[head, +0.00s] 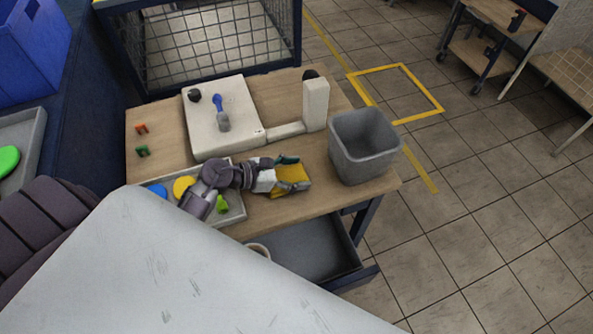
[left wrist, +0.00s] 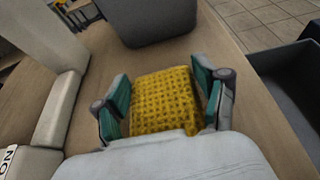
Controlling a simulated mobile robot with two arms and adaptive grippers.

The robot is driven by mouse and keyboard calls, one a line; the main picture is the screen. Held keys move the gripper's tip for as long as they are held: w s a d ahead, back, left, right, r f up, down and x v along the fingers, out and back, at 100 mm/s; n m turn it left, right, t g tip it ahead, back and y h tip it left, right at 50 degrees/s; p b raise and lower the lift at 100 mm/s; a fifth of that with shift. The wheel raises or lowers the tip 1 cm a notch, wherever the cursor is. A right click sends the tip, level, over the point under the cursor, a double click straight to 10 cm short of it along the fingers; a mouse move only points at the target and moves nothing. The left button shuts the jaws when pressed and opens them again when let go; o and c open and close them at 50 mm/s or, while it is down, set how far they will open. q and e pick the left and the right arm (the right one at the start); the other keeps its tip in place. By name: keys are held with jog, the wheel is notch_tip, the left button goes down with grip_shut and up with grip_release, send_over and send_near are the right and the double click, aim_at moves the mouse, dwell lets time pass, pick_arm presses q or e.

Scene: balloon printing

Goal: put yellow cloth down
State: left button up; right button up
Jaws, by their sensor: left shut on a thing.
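The yellow cloth (head: 292,177) is at the front right of the wooden table (head: 158,116), close to the grey bin. My left gripper (head: 290,172) is shut on it. In the left wrist view the yellow cloth (left wrist: 164,100) is a textured pad between the two green-lined fingers of my left gripper (left wrist: 165,95). The cloth is at or just above the wood; I cannot tell if it touches. My right gripper is not in view.
A grey bin (head: 364,146) stands at the table's right end. A white printing machine (head: 205,115) with a post (head: 315,104) is behind the gripper. A grey tray (head: 237,213) with coloured discs lies left. An open drawer (head: 310,252) sticks out below the front edge.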

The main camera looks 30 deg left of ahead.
pick_arm(q)
jog(key=shift+f, duration=0.2)
jog(key=o, duration=1)
jog(key=shift+r, duration=0.1)
jog(key=shift+o, duration=0.2)
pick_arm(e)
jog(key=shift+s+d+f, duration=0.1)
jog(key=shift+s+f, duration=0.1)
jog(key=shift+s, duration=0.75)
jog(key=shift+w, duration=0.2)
pick_arm(q)
jog(key=shift+r, duration=0.25)
jog(key=b+v, duration=0.1)
jog(key=v, duration=0.4)
jog(key=b+v, duration=0.1)
jog(key=v, duration=0.4)
jog(key=shift+s+a+f, duration=0.15)
jog(key=shift+s+a, duration=0.05)
jog(key=shift+s, duration=0.05)
jog(key=shift+s+a+r+b, duration=0.35)
jog(key=shift+s+a+r, duration=0.05)
jog(key=shift+s, duration=0.05)
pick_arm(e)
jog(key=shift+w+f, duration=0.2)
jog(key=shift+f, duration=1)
